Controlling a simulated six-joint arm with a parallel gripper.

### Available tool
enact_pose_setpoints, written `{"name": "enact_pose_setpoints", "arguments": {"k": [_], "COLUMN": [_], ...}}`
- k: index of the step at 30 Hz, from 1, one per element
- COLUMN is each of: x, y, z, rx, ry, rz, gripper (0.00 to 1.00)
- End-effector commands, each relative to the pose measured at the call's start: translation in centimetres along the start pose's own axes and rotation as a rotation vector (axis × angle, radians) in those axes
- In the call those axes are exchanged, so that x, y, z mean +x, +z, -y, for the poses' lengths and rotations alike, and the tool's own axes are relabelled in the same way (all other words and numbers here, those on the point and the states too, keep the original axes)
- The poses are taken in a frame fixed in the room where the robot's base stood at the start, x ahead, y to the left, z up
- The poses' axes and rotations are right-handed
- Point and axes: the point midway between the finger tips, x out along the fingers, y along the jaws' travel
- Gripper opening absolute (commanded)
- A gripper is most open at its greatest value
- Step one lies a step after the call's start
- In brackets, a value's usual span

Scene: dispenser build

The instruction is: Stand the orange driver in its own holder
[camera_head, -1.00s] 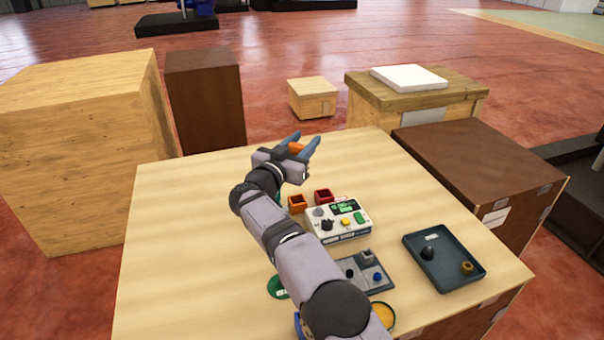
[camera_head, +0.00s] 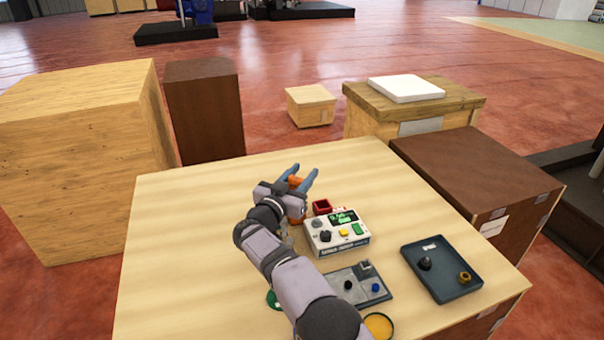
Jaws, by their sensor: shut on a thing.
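My gripper (camera_head: 302,174) is over the back middle of the table, its two blue-grey fingers pointing away from the camera. It is shut on the orange driver (camera_head: 297,183), of which only a short orange part shows between the fingers. The rest of the driver is hidden by the fingers and wrist. The orange holder, a small open square box, is almost wholly covered by my gripper. I cannot tell whether the driver is over it, in it or touching it. A red holder (camera_head: 322,207) stands just right of my gripper.
A white device (camera_head: 336,236) with a green display and knobs stands close to the right of my wrist. A grey plate (camera_head: 352,296), a dark tray (camera_head: 444,285) and a yellow round dish (camera_head: 379,325) are nearer the front. The table's left side is clear.

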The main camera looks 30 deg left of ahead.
Motion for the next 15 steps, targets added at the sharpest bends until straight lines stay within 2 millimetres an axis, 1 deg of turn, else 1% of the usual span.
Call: {"name": "enact_pose_setpoints", "arguments": {"k": [3, 15], "x": [0.0, 0.0], "y": [0.0, 1.1], "z": [0.0, 0.0], "rx": [0.001, -0.001], "ry": [0.000, 0.000], "rz": [-0.001, -0.001], "gripper": [0.06, 0.06]}}
